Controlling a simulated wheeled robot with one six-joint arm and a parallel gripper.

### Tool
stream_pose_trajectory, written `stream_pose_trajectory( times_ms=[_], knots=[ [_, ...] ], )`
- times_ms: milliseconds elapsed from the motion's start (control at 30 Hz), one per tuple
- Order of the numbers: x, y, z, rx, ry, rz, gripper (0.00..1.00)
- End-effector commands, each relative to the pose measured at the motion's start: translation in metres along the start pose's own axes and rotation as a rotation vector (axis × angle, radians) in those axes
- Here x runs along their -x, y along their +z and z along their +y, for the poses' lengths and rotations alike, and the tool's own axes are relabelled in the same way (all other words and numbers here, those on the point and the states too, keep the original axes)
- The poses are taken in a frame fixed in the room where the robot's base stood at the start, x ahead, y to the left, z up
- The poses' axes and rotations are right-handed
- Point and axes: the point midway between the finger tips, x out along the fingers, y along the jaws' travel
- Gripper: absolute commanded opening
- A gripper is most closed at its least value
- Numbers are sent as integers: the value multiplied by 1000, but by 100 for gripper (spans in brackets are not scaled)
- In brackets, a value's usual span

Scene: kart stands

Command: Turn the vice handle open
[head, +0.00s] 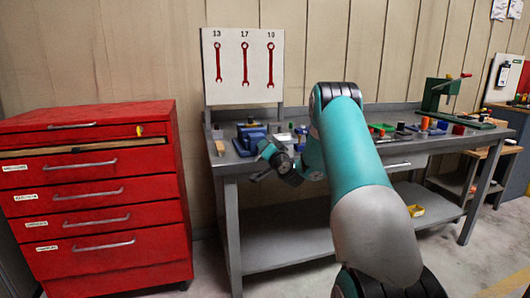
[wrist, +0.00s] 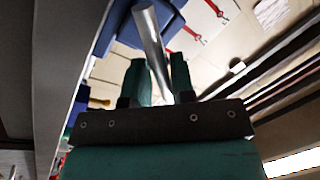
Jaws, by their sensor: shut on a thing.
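The blue vice (head: 251,136) stands at the left front end of the grey workbench. It also shows as blue surfaces at the top of the wrist view (wrist: 127,33). The vice handle (wrist: 150,34) is a plain grey metal bar, slanted in the wrist view. My gripper (wrist: 160,66) has its two teal fingers closed on the bar, one on each side. In the head view my gripper (head: 267,149) is at the front of the vice, small and partly hidden by my wrist.
The workbench (head: 228,163) carries several small parts and a green tool (head: 437,95) at the right. A white board (head: 243,66) with red wrenches stands behind the vice. A red drawer cabinet (head: 98,190) is at the left, with a floor gap before the bench.

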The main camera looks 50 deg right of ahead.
Motion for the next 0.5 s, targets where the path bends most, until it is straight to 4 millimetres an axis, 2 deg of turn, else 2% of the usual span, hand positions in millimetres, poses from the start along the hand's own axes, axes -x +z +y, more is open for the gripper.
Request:
stream_pose_trajectory(
  times_ms=[500],
  knots=[
    [0, 1, 4, -477, 4, 94, 0]
  ],
)
